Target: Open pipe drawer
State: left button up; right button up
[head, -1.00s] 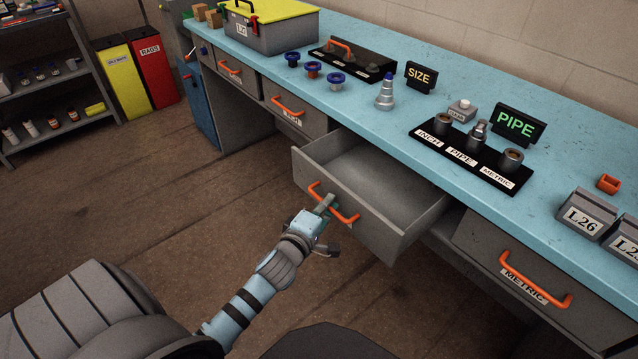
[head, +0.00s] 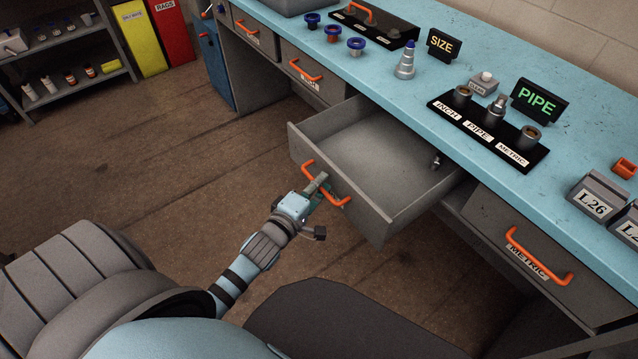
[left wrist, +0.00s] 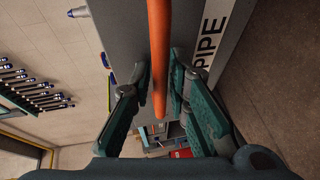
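The pipe drawer (head: 365,150) is a grey drawer pulled well out from under the blue workbench. A small dark metal fitting (head: 436,162) lies inside, near its right back. Its orange bar handle (head: 308,168) is on the front, and in the left wrist view the handle (left wrist: 159,45) runs alongside a "PIPE" label (left wrist: 209,45). My left gripper (head: 323,181) is at the handle; in the left wrist view its fingers (left wrist: 159,78) lie on both sides of the bar, closed about it. Finger contact is hard to see exactly. My right gripper is not in view.
The shut "METRIC" drawer (head: 530,250) is to the right, and other shut drawers are to the left. The bench top (head: 395,95) holds a black fitting stand (head: 490,132), a PIPE sign (head: 538,101) and grey L26 blocks (head: 594,195). Bare floor (head: 150,190) lies in front.

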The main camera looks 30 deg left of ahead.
pick_arm(q)
jog(key=s+r, duration=0.2)
jog(key=s, duration=1)
jog(key=shift+d, duration=0.15)
jog(key=shift+w, duration=0.1)
